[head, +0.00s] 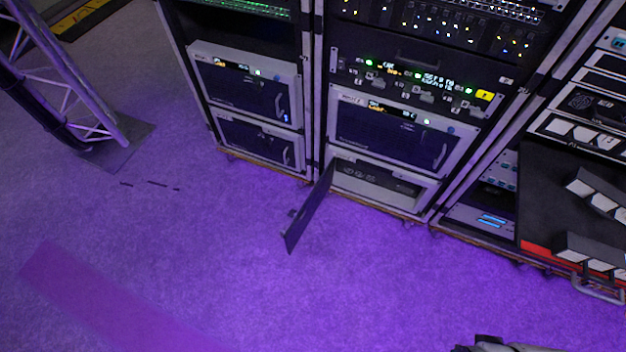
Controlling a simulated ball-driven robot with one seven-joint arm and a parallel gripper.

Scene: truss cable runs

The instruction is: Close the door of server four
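A server (375,184) at the bottom of the middle rack has its dark door (309,210) standing open. The door is hinged at the server's left side and swings out over the floor, well away from the opening. The server's pale interior shows. No readable number marks it as server four, but it is the only server seen with an open door. A grey and dark part (492,346) at the bottom edge, right of centre, looks like the end of my arm. It is far from the door, and its fingers are not seen.
The server above (395,135) and two servers in the left rack (243,85) have shut doors. A right rack has a black case with a red edge (550,252) and a handle jutting out. A truss foot (115,147) stands at left. The purple carpet before the door is clear.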

